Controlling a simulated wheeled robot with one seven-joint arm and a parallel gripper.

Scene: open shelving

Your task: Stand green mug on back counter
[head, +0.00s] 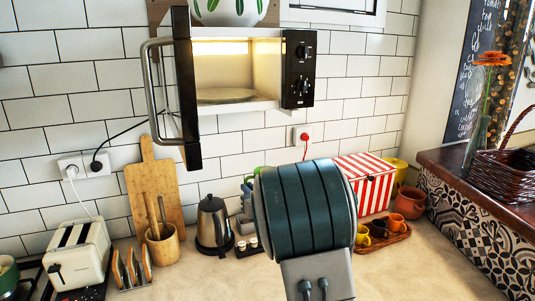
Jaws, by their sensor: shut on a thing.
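A small bright green curved piece (258,170), possibly part of the green mug, shows just above the left edge of my arm link. The rest of it is hidden, and I cannot tell whether it is held or standing. My gripper is not visible; my thick dark arm link covers the middle of the view. The back counter (385,275) is a beige surface along the white tiled wall.
An open lit microwave (265,105) hangs above, its door swung out left. A toaster (80,255), utensil pot (162,245) and kettle (212,222) stand left. A red-striped box (372,172) and mug tray (385,237) stand right. Bare counter shows at front right.

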